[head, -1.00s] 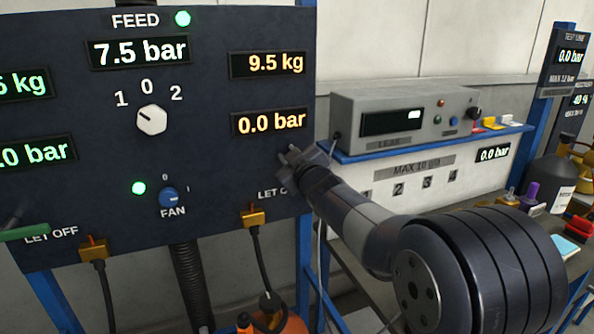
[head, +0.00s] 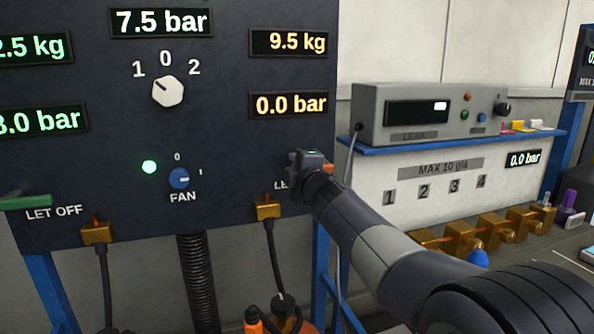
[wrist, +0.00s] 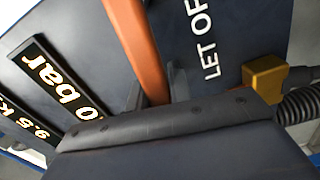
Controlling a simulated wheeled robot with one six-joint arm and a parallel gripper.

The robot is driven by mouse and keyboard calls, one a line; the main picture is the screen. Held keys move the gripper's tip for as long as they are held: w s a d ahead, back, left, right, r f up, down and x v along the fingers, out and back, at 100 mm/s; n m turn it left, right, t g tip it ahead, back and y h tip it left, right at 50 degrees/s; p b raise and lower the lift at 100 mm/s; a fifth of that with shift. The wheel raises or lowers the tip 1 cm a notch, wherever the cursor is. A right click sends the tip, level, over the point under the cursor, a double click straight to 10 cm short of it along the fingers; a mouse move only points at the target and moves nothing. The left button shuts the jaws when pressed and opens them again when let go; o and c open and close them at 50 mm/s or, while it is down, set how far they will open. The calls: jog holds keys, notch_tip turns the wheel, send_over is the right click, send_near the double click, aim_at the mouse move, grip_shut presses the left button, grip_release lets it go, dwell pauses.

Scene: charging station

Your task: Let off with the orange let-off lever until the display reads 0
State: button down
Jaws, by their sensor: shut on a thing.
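The orange let-off lever (wrist: 136,40) runs between the fingers of my gripper (wrist: 155,92) in the wrist view. My gripper is shut on it. In the head view my gripper (head: 306,160) is at the right edge of the dark panel, over part of the LET OFF label. An orange end of the lever (head: 328,168) shows just right of the gripper; the rest is hidden. The orange pressure display (head: 290,105) above reads 0.0 bar; in the wrist view it (wrist: 55,80) is partly cut off.
The orange weight display (head: 288,42) reads 9.5 kg. A brass fitting (head: 268,211) with a hose sits below the gripper. A green lever (head: 25,202) is at the far left. A grey leak box (head: 425,113) stands on a blue shelf at the right, above several brass valves (head: 460,240).

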jog(key=shift+f+n+b, duration=0.45)
jog(key=shift+f+n, duration=0.1)
jog(key=shift+n, duration=0.15)
jog(key=c, duration=1.3)
grip_release()
jog(key=shift+s, duration=0.15)
jog(key=v, duration=1)
jog(key=shift+s+d+b, duration=0.1)
jog(key=shift+s+b, duration=0.15)
jog(key=shift+b, duration=0.1)
jog(key=x, duration=1.1)
jog(key=shift+r+p, duration=0.1)
jog(key=shift+p, duration=0.3)
